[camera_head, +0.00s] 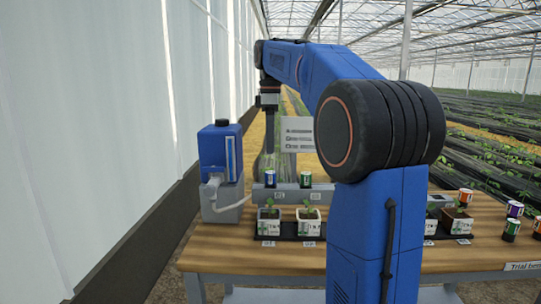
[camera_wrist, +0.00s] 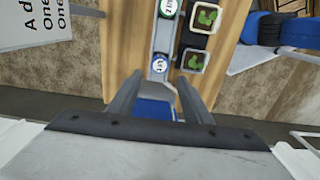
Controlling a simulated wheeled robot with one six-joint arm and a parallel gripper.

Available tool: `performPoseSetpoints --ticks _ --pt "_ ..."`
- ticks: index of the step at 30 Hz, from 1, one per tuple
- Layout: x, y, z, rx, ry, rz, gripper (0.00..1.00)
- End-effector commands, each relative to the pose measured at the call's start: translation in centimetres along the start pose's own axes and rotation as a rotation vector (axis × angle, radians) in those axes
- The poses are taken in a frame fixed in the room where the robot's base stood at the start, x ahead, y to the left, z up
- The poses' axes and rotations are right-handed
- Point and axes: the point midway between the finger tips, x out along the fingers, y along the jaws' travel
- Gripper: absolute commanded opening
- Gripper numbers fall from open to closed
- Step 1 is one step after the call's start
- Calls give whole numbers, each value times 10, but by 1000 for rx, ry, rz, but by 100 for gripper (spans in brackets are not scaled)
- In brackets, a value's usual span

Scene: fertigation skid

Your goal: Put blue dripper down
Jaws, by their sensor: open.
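The blue dripper (camera_head: 270,179) is a small upright can with a blue band. It stands in the grey rack at the back of the bench, left of a green-banded dripper (camera_head: 305,179). In the wrist view its white top with a blue rim (camera_wrist: 159,64) lies just beyond the fingertips, near the middle between them. My gripper (camera_wrist: 159,82) is open, with nothing between its fingers. In the head view my gripper (camera_head: 267,154) hangs above and close to the blue dripper. The dripper's lower part is hidden in the rack.
Several potted seedlings (camera_head: 268,221) stand in front of the rack. A blue-topped tank (camera_head: 220,155) with a hose stands at the left. Several more drippers, including an orange one (camera_head: 464,197) and a purple one (camera_head: 515,209), stand at the right. The bench front (camera_head: 240,258) is clear.

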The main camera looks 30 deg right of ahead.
Motion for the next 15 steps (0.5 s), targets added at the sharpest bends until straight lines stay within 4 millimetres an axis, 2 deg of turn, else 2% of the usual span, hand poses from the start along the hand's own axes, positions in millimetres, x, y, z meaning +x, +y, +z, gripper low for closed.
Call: performPoseSetpoints --ticks 4,11,15 --pt "-10 0 0 0 0 0 45" --pt "-12 0 0 1 0 0 45" --pt "-9 -12 -2 26 4 11 45"
